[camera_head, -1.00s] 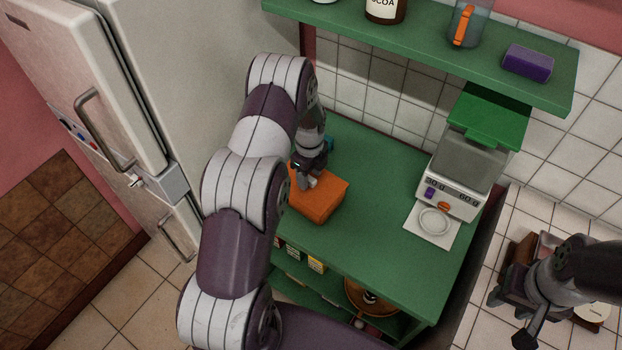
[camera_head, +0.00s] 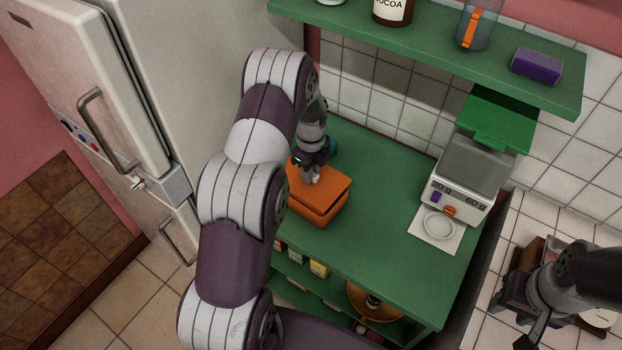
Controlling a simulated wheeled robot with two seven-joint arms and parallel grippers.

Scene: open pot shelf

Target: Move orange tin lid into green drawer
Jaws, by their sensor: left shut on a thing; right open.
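The orange tin (camera_head: 318,213) stands on the green counter, left of its middle. Its orange lid (camera_head: 328,187) sits at its top, with a dark gap showing between lid and tin. My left gripper (camera_head: 312,178) points down and is shut on the lid's top. My arm hides the tin's left side. My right gripper (camera_head: 512,312) is open and empty at the lower right, away from the tin. I cannot make out a green drawer as such; green shelving shows under the counter (camera_head: 385,250).
A scale (camera_head: 455,205) with a green top stands on the counter's right, a white plate in front. A green shelf (camera_head: 420,40) above holds a cocoa jar (camera_head: 392,10), a clear jug (camera_head: 478,25) and a purple sponge (camera_head: 537,66). A fridge (camera_head: 100,90) stands left.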

